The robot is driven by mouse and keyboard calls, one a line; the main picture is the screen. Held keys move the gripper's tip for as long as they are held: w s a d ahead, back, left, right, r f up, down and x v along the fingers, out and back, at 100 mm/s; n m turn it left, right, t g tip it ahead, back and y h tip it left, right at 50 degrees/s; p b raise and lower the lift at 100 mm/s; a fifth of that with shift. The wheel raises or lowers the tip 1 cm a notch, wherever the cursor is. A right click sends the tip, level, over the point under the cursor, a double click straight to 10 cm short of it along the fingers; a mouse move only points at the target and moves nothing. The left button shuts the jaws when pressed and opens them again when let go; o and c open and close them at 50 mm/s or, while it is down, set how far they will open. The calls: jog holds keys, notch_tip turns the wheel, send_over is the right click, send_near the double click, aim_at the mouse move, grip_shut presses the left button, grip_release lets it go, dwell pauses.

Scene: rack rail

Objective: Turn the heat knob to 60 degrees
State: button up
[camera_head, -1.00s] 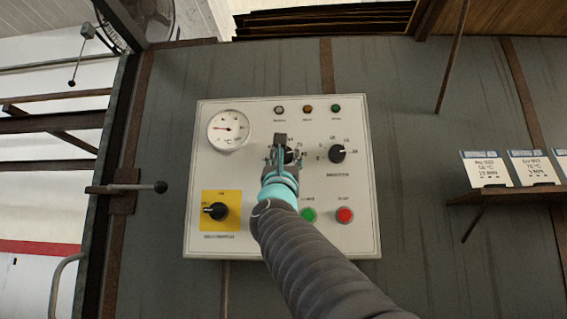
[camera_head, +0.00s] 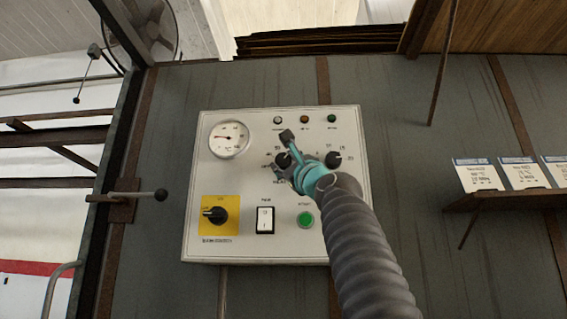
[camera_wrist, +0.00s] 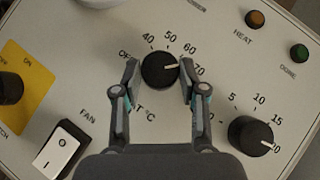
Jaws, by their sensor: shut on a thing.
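The heat knob (camera_wrist: 158,72) is black and round with a white pointer line, in the middle of the wrist view. My gripper (camera_wrist: 160,76) has one finger on each side of it and is shut on it. The pointer faces right, between the 60 and 70 marks and nearer to 70. The scale shows OFF, 40, 50, 60 and 70; its lower part is hidden by my gripper. In the head view my gripper (camera_head: 287,165) covers part of the heat knob (camera_head: 284,159) on the pale control panel (camera_head: 190,165).
A second black knob (camera_wrist: 250,135) with its own scale is right of the heat knob. A fan rocker switch (camera_wrist: 62,146), a yellow-backed main switch (camera_head: 214,214), a green button (camera_head: 305,219) and a gauge (camera_head: 229,138) share the panel. Cards (camera_head: 478,174) stand on a shelf at right.

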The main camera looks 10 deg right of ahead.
jog(key=n+p, duration=0.1)
jog(key=n+g+y, duration=0.1)
jog(key=n+g+y+p, duration=0.1)
jog(key=shift+d+r+n+p, duration=0.25)
jog(key=shift+r+n+p, duration=0.05)
jog(key=shift+r+n, duration=0.1)
jog(key=n+g+y+p, duration=0.1)
jog(key=n+g+p, duration=0.1)
jog(key=shift+n+p, duration=0.3)
jog(key=shift+f, duration=0.1)
jog(key=shift+f+n+g+p, duration=0.1)
jog(key=shift+n+g+p, duration=0.2)
jog(key=shift+n+p, duration=0.1)
jog(key=o, duration=1.2)
jog(key=shift+c, duration=0.2)
